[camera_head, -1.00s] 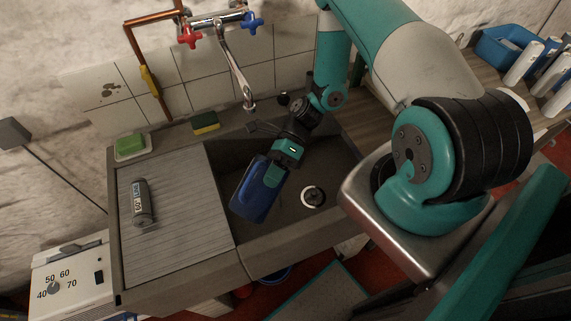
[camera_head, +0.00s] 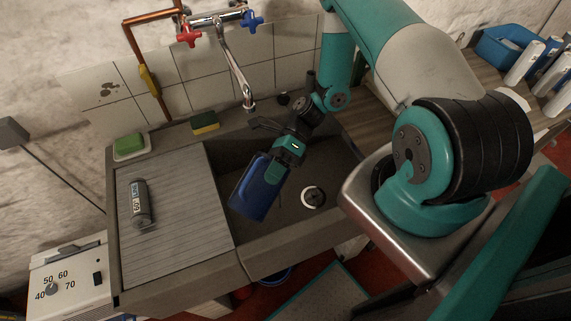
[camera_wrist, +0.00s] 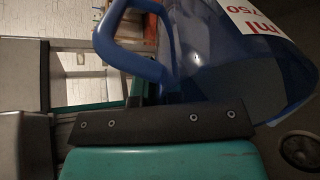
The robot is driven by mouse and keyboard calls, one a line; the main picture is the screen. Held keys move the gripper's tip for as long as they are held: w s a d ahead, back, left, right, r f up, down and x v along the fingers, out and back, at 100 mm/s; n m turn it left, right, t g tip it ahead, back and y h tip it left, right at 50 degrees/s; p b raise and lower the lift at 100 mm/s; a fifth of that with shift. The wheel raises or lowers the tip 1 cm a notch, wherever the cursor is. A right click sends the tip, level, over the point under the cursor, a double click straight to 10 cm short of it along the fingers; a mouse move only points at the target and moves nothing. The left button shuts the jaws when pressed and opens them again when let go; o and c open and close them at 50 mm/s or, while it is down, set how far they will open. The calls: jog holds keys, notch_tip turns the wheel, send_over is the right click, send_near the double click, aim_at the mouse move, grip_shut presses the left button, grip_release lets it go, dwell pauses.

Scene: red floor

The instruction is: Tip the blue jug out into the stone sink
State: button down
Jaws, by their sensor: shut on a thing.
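The blue jug (camera_head: 259,188) is tilted over the basin of the stone sink (camera_head: 305,245). My gripper (camera_head: 283,160) is shut on the jug and holds it from its upper right side in the head view. In the wrist view, the jug (camera_wrist: 235,75) fills the upper right, with its blue handle (camera_wrist: 137,65) near the fingers and a white label with red "ml 750" on its wall. My gripper (camera_wrist: 150,122) shows there as a dark bar over a teal body. The jug's mouth and contents cannot be made out clearly in the head view.
A ribbed drainboard (camera_head: 185,235) with a grey cylinder (camera_head: 139,203) adjoins the basin. A tap (camera_head: 238,72) hangs over the sink's back. A sponge (camera_head: 205,122) and green soap (camera_head: 130,144) sit on the rear ledge. The drain (camera_head: 313,196) is right of the jug.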

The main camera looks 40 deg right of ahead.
jog(key=shift+w+d+r+g+y+b, duration=0.1)
jog(key=shift+w+d+r+y+b, duration=0.1)
jog(key=shift+d+y+b, duration=0.25)
jog(key=shift+w+d+r+g+y+b, duration=0.1)
jog(key=shift+w+d+r+y+b, duration=0.1)
jog(key=shift+d+b, duration=0.25)
jog(key=shift+w+d+r+g+y+b, duration=0.1)
jog(key=shift+w+d+r+y+b, duration=0.05)
jog(key=shift+d+y+b, duration=0.35)
dwell(1.0)
jog(key=shift+w+d+r+g+y+b, duration=0.2)
jog(key=shift+d+r+g+y+b, duration=0.15)
jog(key=shift+d+y+b, duration=0.5)
dwell(0.6)
jog(key=shift+a, duration=0.25)
dwell(1.7)
